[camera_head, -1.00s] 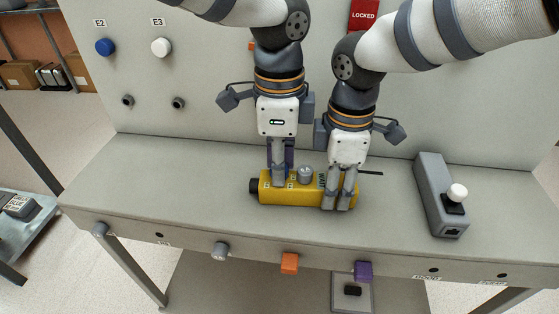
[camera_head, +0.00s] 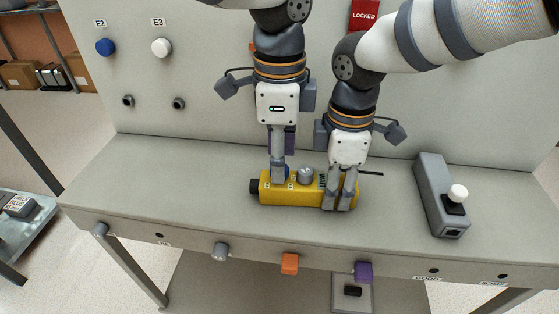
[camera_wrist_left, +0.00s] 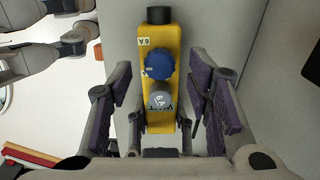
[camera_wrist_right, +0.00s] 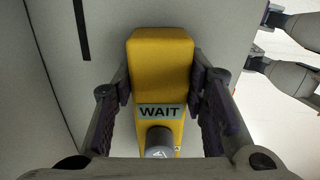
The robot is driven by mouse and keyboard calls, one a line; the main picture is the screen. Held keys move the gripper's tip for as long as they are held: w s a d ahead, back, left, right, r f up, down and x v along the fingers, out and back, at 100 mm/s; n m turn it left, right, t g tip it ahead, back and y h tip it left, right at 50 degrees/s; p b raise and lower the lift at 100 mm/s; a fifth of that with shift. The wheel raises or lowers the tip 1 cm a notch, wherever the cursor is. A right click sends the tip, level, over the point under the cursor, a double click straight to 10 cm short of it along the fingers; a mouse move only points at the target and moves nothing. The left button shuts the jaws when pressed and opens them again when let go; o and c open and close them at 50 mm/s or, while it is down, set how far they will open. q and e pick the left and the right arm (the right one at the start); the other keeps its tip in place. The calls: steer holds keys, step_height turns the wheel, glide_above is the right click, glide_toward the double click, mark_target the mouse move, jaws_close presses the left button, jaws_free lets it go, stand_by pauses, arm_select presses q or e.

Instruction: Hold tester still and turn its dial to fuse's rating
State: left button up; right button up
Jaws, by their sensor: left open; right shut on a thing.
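The yellow tester (camera_head: 290,195) lies lengthwise on the grey bench. Its blue dial (camera_wrist_left: 159,65) shows in the left wrist view, with a "6A" label on the body beside it; the dial's setting is hard to read. A grey cylindrical fuse (camera_wrist_left: 160,100) marked "6A" stands on the tester beside the dial. A panel reading "WAIT" (camera_wrist_right: 160,112) shows in the right wrist view. My right gripper (camera_head: 340,206) is shut on the tester's right end. My left gripper (camera_head: 278,182) is open over the dial end, its fingers apart on either side, clear of the dial.
A grey box with a white knob (camera_head: 457,193) stands on the bench to the right. A back panel with blue (camera_head: 105,47) and white (camera_head: 161,47) knobs rises behind. Orange (camera_head: 289,263) and purple (camera_head: 363,271) blocks sit at the front edge. The bench's left side is clear.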

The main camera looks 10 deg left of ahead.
arm_select(q)
step_height(320, 180, up, 10)
stand_by(0.6)
